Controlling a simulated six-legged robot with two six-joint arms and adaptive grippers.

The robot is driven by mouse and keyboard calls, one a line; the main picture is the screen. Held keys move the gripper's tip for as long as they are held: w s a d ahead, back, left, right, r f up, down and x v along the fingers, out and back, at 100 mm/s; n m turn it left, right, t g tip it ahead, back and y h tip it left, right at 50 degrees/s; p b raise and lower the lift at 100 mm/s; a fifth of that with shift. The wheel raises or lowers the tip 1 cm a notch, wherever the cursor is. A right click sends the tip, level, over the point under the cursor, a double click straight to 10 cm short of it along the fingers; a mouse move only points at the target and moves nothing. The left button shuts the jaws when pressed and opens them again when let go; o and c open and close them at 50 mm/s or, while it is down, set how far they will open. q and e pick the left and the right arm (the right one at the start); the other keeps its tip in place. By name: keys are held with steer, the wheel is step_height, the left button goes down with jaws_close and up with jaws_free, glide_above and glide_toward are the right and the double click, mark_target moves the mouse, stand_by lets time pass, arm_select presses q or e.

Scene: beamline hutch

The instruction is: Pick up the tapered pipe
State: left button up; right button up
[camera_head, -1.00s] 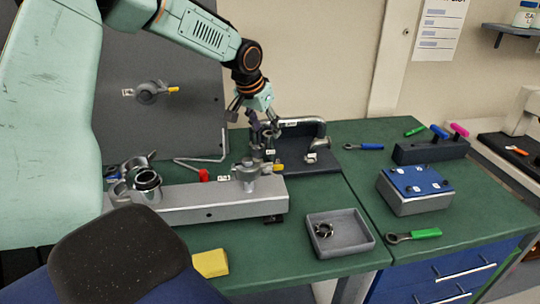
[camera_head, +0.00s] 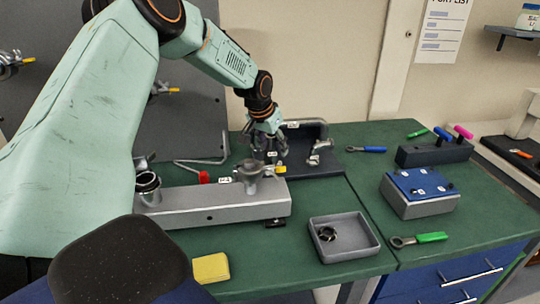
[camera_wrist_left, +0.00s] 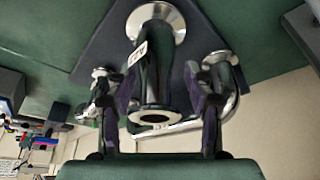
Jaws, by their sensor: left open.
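The tapered pipe (camera_wrist_left: 152,75) is a shiny metal cone with a wide flange at one end and a smaller open flange at the other, with a white label on its side. In the left wrist view it lies between the two dark fingers of my left gripper (camera_wrist_left: 162,103), which is open, with a gap visible beside the pipe. In the head view my left gripper (camera_head: 268,146) is down at the dark stand, and it hides most of the pipe there. My right gripper is not in view.
A dark stand (camera_head: 325,166) carries a bent pipe (camera_head: 318,148) close to the gripper's right. A grey rail (camera_head: 205,208) with a clamp fitting (camera_head: 253,177) lies in front. A grey tray (camera_head: 345,254) holds a small ring. Green bench is clear around the yellow block (camera_head: 210,268).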

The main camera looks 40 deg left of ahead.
arm_select(q)
steer(key=shift+s+d+r, duration=0.15)
steer(key=shift+d+r, duration=0.1)
steer(key=shift+c, duration=0.3)
steer(key=shift+d, duration=0.15)
steer(key=shift+c, duration=0.8)
steer(key=shift+w+a+f, duration=0.25)
steer(key=c, duration=0.5)
steer(key=shift+s+d+r, duration=0.1)
steer(key=shift+s+r, duration=0.1)
jaws_close()
steer(key=shift+w, duration=0.15)
steer(key=shift+f, duration=0.1)
